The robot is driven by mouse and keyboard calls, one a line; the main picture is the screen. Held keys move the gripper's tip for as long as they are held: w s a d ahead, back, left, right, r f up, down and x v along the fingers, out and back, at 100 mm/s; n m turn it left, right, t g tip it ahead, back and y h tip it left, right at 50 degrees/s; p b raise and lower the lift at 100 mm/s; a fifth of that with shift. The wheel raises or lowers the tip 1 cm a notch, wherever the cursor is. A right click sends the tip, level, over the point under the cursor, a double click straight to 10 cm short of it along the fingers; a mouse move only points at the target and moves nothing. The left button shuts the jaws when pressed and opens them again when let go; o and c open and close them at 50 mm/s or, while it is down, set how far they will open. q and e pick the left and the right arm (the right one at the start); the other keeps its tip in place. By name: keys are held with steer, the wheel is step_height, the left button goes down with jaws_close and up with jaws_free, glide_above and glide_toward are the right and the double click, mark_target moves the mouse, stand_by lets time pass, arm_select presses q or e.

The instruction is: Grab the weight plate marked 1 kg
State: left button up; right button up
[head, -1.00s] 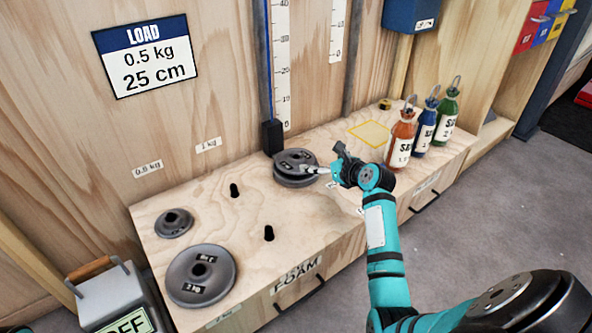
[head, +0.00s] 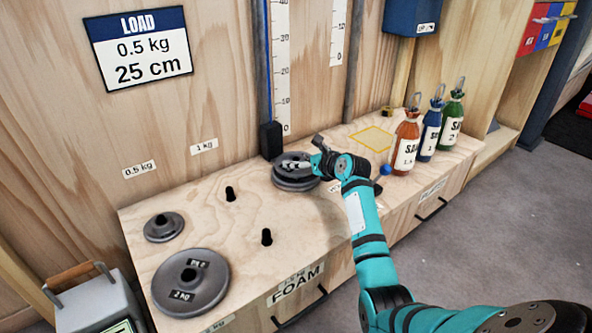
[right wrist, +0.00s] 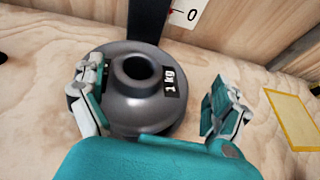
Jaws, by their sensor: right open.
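The grey round plate with the "1 kg" label (right wrist: 145,80) is below my right gripper (right wrist: 155,98) in the right wrist view. The gripper is open, with one finger at the plate's left edge and the other apart to its right. In the head view this plate (head: 284,170) tops a small stack at the foot of the blue post, with another grey disc (head: 296,187) under it. My right gripper (head: 300,164) is over the stack and partly hides it. My left gripper is not in view.
A "2 kg" plate (head: 190,283) and a smaller grey plate (head: 164,227) lie on the left of the wooden bench. Two black pegs (head: 230,193) stand empty between. Bottles (head: 406,143) stand on the right, near a yellow taped square (head: 371,138).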

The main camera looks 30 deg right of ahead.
steer(key=c, duration=1.5)
steer(key=shift+w+d+r, duration=0.1)
steer(key=shift+r, duration=0.15)
steer(key=shift+c, duration=0.6)
steer(key=shift+r, duration=0.1)
